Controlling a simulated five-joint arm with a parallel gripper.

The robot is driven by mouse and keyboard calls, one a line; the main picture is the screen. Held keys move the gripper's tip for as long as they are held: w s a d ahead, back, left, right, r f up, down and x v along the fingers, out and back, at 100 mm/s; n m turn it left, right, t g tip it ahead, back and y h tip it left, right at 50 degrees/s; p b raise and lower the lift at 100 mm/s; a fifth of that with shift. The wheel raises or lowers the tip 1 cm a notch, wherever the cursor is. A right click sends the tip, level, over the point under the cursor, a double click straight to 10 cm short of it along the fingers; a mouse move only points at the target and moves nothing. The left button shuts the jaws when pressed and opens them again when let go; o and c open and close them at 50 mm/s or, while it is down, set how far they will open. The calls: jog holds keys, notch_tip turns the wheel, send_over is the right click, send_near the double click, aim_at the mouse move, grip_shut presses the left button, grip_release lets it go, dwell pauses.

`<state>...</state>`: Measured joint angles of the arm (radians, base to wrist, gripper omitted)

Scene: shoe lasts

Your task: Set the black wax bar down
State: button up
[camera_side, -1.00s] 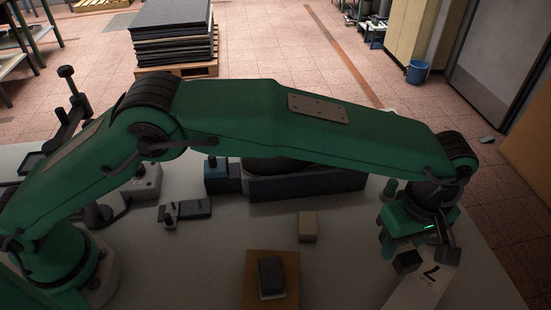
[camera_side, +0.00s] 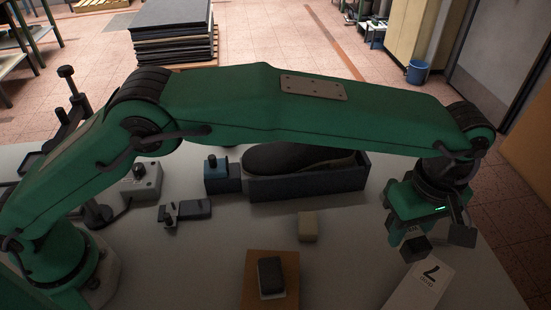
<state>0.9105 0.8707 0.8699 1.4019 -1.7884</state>
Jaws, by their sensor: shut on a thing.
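My gripper (camera_side: 437,241) is at the right, above the table and behind a white card marked 7 (camera_side: 419,285). It is shut on a dark block that I take to be the black wax bar (camera_side: 415,247). The dark jaws and the dark block are hard to tell apart, and much of the block is hidden. The block appears to be clear of the table.
A dark block (camera_side: 271,275) lies on a brown board (camera_side: 254,291) at the front. A beige block (camera_side: 308,227) stands behind it. A blue-grey tray (camera_side: 308,187) holds a dark shoe last (camera_side: 290,158). Clear table (camera_side: 350,245) lies between the beige block and my gripper.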

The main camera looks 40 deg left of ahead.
jog(key=w+a+n, duration=0.2)
jog(key=w+a, duration=0.2)
jog(key=a, duration=0.6)
jog(key=w+a+r+n, duration=0.1)
jog(key=w+a+n, duration=0.2)
jog(key=a, duration=0.8)
jog(key=w+a+r+n, duration=0.1)
jog(key=w+a+n, duration=0.2)
jog(key=a, duration=0.8)
jog(key=shift+w+a+r, duration=0.15)
jog(key=shift+w, duration=0.85)
jog(key=s+a+n, duration=0.2)
jog(key=a+n, duration=0.1)
jog(key=a, duration=0.5)
jog(key=s+a+n, duration=0.2)
jog(key=a, duration=0.7)
jog(key=n, duration=0.4)
send_over(181, 158)
notch_tip(181, 158, down, 6)
jog(key=f, duration=0.1)
jog(key=shift+f, duration=0.15)
jog(key=shift+f, duration=0.1)
jog(key=shift+f, duration=4.9)
jog(key=shift+f, duration=0.15)
